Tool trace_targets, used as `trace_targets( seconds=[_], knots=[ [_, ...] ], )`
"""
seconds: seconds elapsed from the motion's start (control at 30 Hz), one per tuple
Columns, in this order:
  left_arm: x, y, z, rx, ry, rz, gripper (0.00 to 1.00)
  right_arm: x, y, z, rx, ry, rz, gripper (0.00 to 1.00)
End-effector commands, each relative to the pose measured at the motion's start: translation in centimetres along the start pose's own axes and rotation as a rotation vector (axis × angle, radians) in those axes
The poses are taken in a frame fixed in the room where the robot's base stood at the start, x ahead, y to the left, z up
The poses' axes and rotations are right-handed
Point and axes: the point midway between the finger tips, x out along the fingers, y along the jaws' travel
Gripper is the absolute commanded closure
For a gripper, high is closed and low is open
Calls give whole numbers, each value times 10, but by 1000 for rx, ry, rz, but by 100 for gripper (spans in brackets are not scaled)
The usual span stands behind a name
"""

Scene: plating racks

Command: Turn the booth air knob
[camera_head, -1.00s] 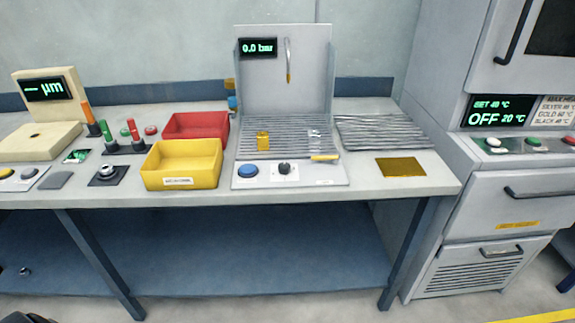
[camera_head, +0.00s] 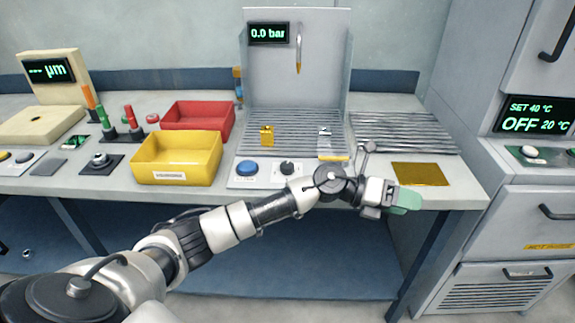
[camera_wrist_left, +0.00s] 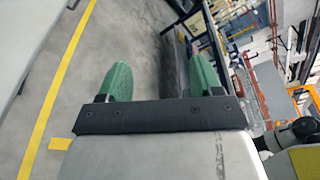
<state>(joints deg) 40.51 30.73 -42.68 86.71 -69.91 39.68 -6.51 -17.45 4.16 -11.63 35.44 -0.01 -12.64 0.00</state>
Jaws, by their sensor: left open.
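The booth air knob (camera_head: 287,168) is a small dark round knob on the white front panel (camera_head: 268,182) of the spray booth. A blue button (camera_head: 247,168) is to its left. The booth display (camera_head: 268,33) reads 0.0 bar. My left arm crosses the front of the bench, and my left gripper (camera_head: 407,200) is to the right of the knob, in front of the bench edge, pointing right and away from it. In the left wrist view, its green fingers (camera_wrist_left: 158,82) are apart with nothing between them. My right gripper is not in view.
A yellow bin (camera_head: 176,158) and a red bin (camera_head: 197,117) stand left of the booth. A gold part (camera_head: 266,135) and a clear part (camera_head: 326,142) are on the booth grille. A gold plate (camera_head: 421,174) lies at the bench's right. An oven (camera_head: 520,180) stands further right.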

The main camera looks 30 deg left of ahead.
Motion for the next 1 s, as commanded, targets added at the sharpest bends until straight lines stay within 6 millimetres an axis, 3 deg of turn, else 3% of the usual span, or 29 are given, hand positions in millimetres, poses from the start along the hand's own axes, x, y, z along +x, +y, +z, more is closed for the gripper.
trace_targets(
  seconds=[0.17,0.27,0.4,0.5,0.6,0.67,1.0],
  knots=[
    [-57,44,34,255,375,332,35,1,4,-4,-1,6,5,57],
    [-122,66,63,312,589,585,35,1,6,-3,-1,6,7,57],
    [-212,70,99,275,794,877,35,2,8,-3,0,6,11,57],
    [-256,64,113,222,871,1005,35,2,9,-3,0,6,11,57],
    [-278,59,118,184,909,1068,35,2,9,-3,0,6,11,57],
    [-283,61,118,173,920,1082,35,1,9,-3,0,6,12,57],
    [-274,106,85,171,924,1081,35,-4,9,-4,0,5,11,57]
  ],
)
